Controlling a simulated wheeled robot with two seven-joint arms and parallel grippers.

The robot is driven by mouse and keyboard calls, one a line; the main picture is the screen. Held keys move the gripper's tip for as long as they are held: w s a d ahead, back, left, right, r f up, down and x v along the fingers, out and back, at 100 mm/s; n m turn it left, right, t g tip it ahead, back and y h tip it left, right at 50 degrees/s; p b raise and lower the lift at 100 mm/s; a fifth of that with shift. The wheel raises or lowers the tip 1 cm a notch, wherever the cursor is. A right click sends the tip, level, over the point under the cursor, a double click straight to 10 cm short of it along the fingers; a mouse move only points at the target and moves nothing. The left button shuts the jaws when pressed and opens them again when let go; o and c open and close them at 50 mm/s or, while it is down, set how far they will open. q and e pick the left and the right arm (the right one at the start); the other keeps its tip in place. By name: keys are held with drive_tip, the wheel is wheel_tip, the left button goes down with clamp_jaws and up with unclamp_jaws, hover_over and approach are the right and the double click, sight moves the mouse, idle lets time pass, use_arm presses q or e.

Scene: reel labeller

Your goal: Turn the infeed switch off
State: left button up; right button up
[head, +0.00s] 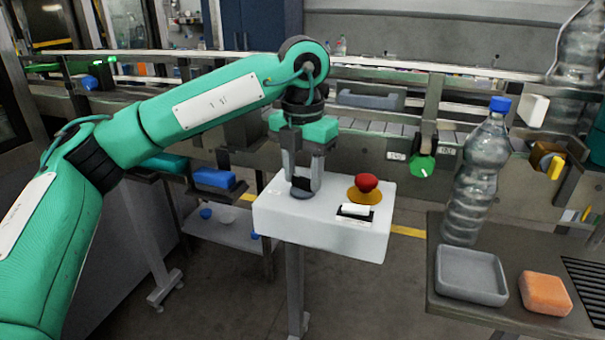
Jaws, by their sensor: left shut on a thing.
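A white control box (330,228) stands on a post in the middle of the head view. My left gripper (303,186) points down at the left part of its top. It is shut on a dark knob (301,194) there, mostly hidden by the fingers; I cannot read its setting. Right of it on the box are a red mushroom button (367,183) on a yellow base and a small black-and-white rocker (356,212). I cannot read which control is labelled infeed. My right gripper is not in view.
A conveyor (380,118) runs behind the box, with a green dial (423,165) on its front. At right, a dark table (450,293) bears a clear bottle (476,180), a grey tray (472,291) and an orange block (545,293). Blue bins (213,178) sit at left.

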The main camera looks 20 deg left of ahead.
sight(303, 177)
use_arm(q)
drive_tip(key=shift+r+n, duration=0.1)
drive_tip(key=shift+n, duration=1)
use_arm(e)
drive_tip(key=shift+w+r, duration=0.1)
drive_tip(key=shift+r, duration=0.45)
use_arm(q)
drive_tip(key=shift+w+n, duration=0.1)
drive_tip(key=shift+n, duration=0.3)
drive_tip(key=o, duration=1)
wheel_tip(303, 177, up, 7)
drive_tip(key=shift+f, duration=0.2)
wheel_tip(303, 177, up, 7)
drive_tip(key=shift+r+p, duration=0.1)
drive_tip(key=shift+p, duration=0.75)
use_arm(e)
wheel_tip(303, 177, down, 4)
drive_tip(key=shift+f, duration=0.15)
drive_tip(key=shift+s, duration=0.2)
